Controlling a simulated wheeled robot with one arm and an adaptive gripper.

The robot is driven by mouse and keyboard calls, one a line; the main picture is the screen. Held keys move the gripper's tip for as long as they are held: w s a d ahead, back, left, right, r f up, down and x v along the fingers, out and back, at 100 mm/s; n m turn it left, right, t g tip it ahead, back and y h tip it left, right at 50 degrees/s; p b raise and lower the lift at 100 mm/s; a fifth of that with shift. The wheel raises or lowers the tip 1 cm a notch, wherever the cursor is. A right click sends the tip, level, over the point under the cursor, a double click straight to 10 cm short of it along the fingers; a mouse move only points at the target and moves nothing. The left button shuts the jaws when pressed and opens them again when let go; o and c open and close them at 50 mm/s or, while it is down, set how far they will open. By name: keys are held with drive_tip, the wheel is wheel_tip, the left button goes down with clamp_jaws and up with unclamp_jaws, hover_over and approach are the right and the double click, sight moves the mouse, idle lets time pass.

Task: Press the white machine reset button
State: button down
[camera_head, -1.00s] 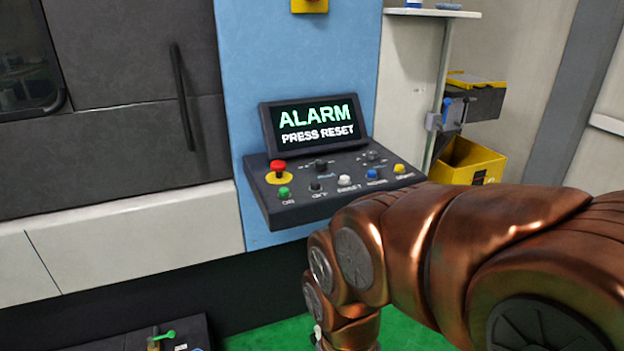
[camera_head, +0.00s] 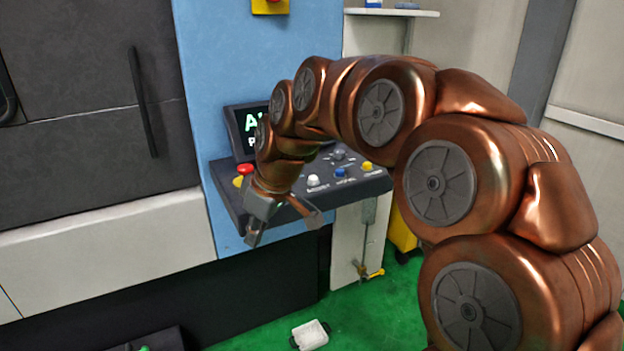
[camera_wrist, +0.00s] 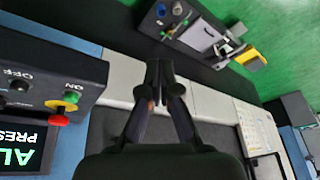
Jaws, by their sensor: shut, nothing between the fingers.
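The white reset button (camera_head: 313,180) sits on the sloped dark control panel (camera_head: 350,197) in the head view, with a label below it. My gripper (camera_head: 254,238) hangs in front of the panel's left part, pointing down, left of and lower in the picture than the white button. In the wrist view the fingers of my gripper (camera_wrist: 158,78) are shut and empty. That view shows the panel's end (camera_wrist: 40,62) at the left, upside down, with the green ON button (camera_wrist: 71,97) and red stop button (camera_wrist: 57,118). The white button is outside the wrist view.
The screen (camera_head: 241,128) is mostly hidden behind my arm. A blue button (camera_head: 340,172) and a yellow button (camera_head: 367,166) are right of the white one. The grey machine door (camera_head: 80,90) stands at the left. A white object (camera_head: 310,334) lies on the green floor.

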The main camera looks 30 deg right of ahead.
drive_tip(key=w+d+r+n+t, duration=0.2)
drive_tip(key=w+d+r+t, duration=0.25)
drive_tip(key=w+d, duration=0.85)
drive_tip(key=w+d+r+n+t, duration=0.1)
drive_tip(key=w+d, duration=0.2)
drive_tip(key=d, duration=0.3)
drive_tip(key=w+d+r+h, duration=0.1)
drive_tip(key=w+d+r, duration=0.1)
drive_tip(key=d, duration=0.5)
drive_tip(key=shift+w+d+r+n+t+b, duration=0.2)
drive_tip(key=shift+w+n+t+b, duration=0.15)
drive_tip(key=shift+w, duration=0.5)
drive_tip(key=shift+f, duration=0.15)
hover_over(314, 178)
wheel_tip(314, 178, down, 7)
drive_tip(key=shift+f+b, duration=0.1)
drive_tip(key=shift+b, duration=0.25)
drive_tip(key=shift+f+b, duration=0.7)
